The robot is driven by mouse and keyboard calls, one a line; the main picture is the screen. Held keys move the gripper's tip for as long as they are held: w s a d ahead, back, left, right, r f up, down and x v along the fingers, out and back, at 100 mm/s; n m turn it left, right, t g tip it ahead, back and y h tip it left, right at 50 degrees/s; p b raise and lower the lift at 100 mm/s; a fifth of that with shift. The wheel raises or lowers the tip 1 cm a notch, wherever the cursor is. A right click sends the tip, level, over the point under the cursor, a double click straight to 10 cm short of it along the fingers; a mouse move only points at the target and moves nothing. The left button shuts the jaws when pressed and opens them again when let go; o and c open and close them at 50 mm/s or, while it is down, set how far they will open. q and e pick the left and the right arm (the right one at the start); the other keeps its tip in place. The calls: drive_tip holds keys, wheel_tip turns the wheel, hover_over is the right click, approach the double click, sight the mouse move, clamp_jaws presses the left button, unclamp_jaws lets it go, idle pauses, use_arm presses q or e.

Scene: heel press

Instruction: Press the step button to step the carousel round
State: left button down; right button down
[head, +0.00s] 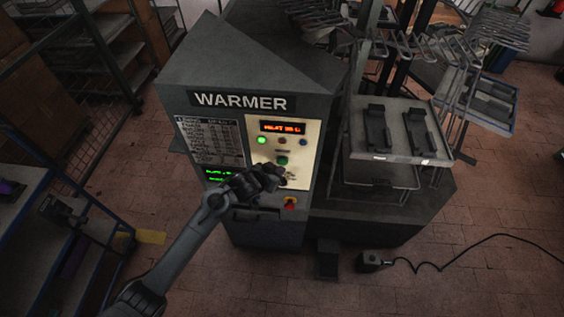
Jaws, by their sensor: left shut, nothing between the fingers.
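The grey cabinet labelled WARMER (241,102) stands in the middle of the head view. Its cream control panel (298,144) has a red-lit display (283,128), a lit green lamp (262,140) and a green button (282,160). My left gripper (284,182) is shut and empty at the lower part of the panel, just below the green button. It hides some of the lower controls, and I cannot tell whether it touches one. I cannot read which control is the step button. The carousel (440,158) at the right holds a tray with two dark forms (377,130). My right gripper is not in view.
A red and yellow switch (290,203) sits below the panel. A pedal-like box (370,262) with a black cable lies on the brick floor at the right. Shelving (50,215) stands at the left. Metal racks (480,45) crowd the upper right.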

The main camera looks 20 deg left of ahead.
use_arm(q)
drive_tip(key=shift+w, duration=0.2)
drive_tip(key=shift+w+a, duration=0.1)
drive_tip(key=shift+w, duration=0.1)
